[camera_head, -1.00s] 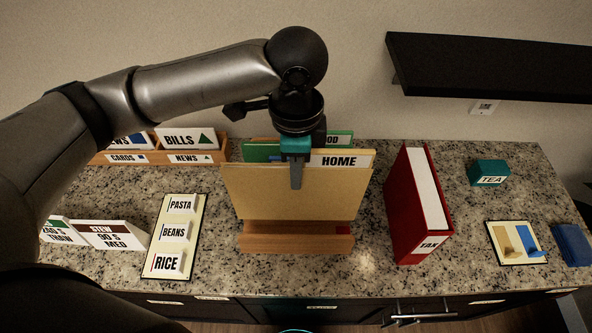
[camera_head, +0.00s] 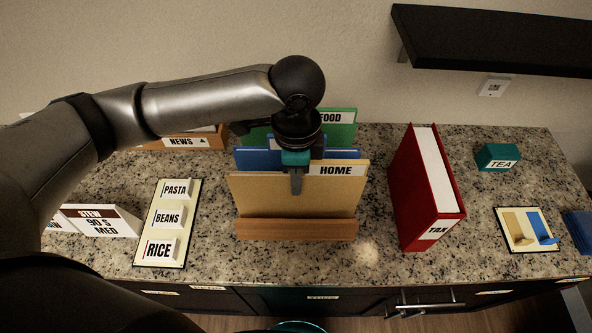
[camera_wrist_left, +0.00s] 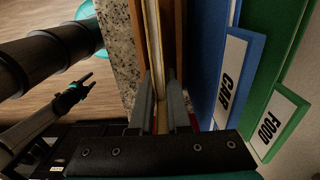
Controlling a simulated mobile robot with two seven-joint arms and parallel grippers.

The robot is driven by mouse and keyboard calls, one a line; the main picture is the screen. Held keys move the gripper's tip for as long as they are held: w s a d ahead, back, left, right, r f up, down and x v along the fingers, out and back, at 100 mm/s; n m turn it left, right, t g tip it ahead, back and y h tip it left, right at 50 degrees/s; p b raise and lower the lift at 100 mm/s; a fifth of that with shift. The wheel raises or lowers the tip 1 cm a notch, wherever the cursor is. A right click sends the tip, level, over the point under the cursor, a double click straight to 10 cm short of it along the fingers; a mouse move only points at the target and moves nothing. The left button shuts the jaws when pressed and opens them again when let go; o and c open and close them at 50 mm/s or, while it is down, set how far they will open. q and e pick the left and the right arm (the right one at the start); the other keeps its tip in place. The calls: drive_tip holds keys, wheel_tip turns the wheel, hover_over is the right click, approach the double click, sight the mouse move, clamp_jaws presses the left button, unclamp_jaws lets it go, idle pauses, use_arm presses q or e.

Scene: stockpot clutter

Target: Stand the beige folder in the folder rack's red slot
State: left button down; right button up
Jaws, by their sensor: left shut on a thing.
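The beige folder (camera_head: 295,195), labelled HOME, is upright in the head view, its lower edge hidden behind the front board of the wooden folder rack (camera_head: 296,229). My left gripper (camera_head: 296,182) is shut on its top edge. In the left wrist view the folder (camera_wrist_left: 154,45) runs between the two fingers, with rack wood on both sides of it. A blue folder (camera_head: 256,160) and a green folder (camera_head: 337,117), labelled FOOD, stand behind it. No red slot marking shows, and I cannot tell whether the folder touches the rack floor. My right gripper (camera_wrist_left: 74,95) shows small in the left wrist view.
A red TAX binder (camera_head: 428,190) stands to the right of the rack. A board (camera_head: 183,188) with PASTA, BEANS and RICE blocks lies to the left. A teal TEA box (camera_head: 497,157) is at the right, below a dark shelf (camera_head: 490,42).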

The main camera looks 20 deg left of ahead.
use_arm(q)
drive_tip(key=shift+f, duration=0.3)
drive_tip(key=c, duration=0.8)
unclamp_jaws()
drive_tip(key=shift+r, duration=0.1)
wheel_tip(320, 180, up, 7)
drive_tip(key=p, duration=0.9)
